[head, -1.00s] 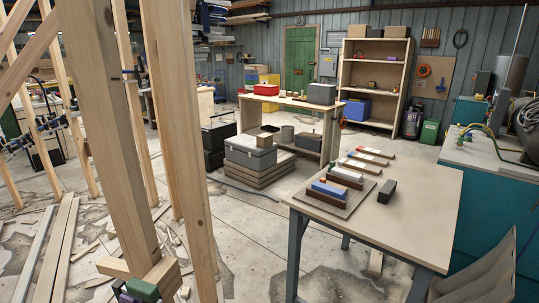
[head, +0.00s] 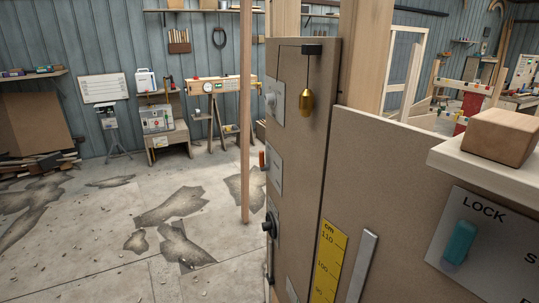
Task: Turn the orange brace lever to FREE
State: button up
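A small orange piece (head: 262,159) sticks out at the left edge of a brown upright panel (head: 310,150), beside a grey plate (head: 275,172). It may be the orange brace lever, but it is seen nearly edge-on and its setting cannot be read. A teal lever (head: 460,243) sits on a grey plate (head: 490,262) at the lower right, by the word LOCK; the plate's other lettering is cut off by the frame. My gripper is not in view.
A brass plumb bob (head: 307,101) hangs from a dark bracket on the panel. A yellow cm scale (head: 328,262) is below. A wooden block (head: 503,134) rests on a pale ledge at right. A thin wooden post (head: 245,120) stands left of the panel. Cracked floor (head: 110,235) at left is open.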

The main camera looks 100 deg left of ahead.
aim_at(263, 167)
jog(key=u, duration=2.65)
